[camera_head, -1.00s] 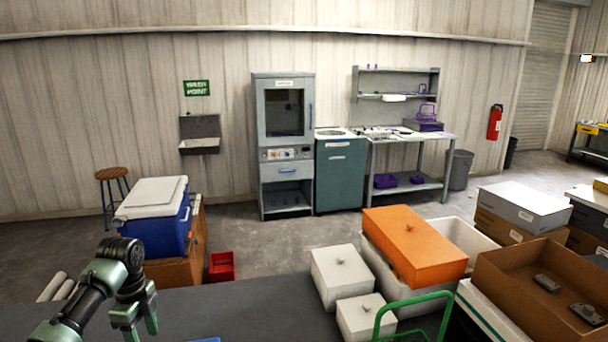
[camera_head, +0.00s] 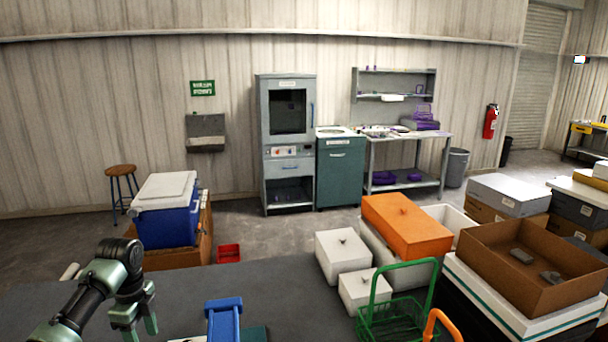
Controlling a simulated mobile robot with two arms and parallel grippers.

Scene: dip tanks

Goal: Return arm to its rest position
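My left arm comes in at the lower left, and its dark green gripper (camera_head: 139,326) hangs with fingers pointing down. The two fingers stand apart with nothing visible between them, so it is open and empty. It appears above the near left part of the dark grey surface (camera_head: 275,290); I cannot tell its exact height. My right arm and gripper are not in view.
A blue object (camera_head: 223,318) lies right of the gripper. A green basket (camera_head: 392,318), an orange handle (camera_head: 432,322), white boxes (camera_head: 342,252) and an orange-lidded box (camera_head: 405,224) crowd the right. A blue cooler (camera_head: 168,222) stands beyond the arm.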

